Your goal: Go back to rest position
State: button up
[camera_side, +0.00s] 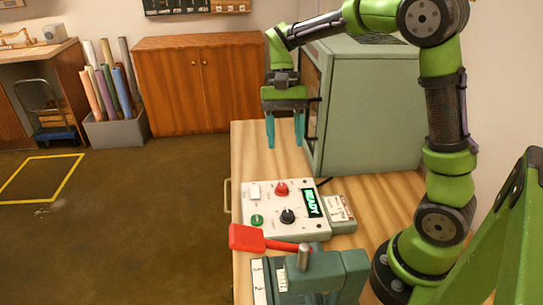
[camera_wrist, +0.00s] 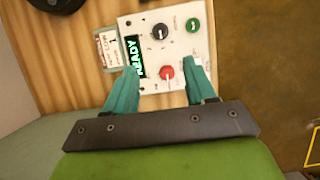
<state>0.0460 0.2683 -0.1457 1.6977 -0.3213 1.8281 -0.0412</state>
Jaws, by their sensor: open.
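My gripper (camera_side: 285,131) hangs fingers down above the wooden table (camera_side: 256,150), beside the front of a green-grey cabinet-like machine. Its two teal fingers are apart with nothing between them. In the wrist view my gripper (camera_wrist: 163,88) is also open, with the white control panel (camera_wrist: 176,45) seen beyond the fingertips. In the side view the control panel (camera_side: 268,212) lies on the table, lower than my gripper and apart from it. Its display (camera_side: 310,203) reads READY in green. The panel has a red knob (camera_side: 281,188), a black knob (camera_side: 288,216) and a green button (camera_side: 257,221).
The green-grey machine (camera_side: 372,105) stands close to the right of my gripper. A wooden cupboard (camera_side: 195,85) and a bin of rolls (camera_side: 115,130) stand far back. Air left of my gripper is clear.

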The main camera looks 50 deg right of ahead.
jog(key=shift+r, duration=0.1)
jog(key=s+a+r+n+t, duration=0.2)
jog(key=s+t, duration=0.3)
jog(key=s+a+r+n+t+h, duration=0.1)
jog(key=s+a+r+n+t, duration=0.1)
jog(key=s+t, duration=0.3)
jog(key=shift+s+a+r+n, duration=0.15)
jog(key=shift+s+a+n, duration=0.2)
jog(key=shift+s+n, duration=0.15)
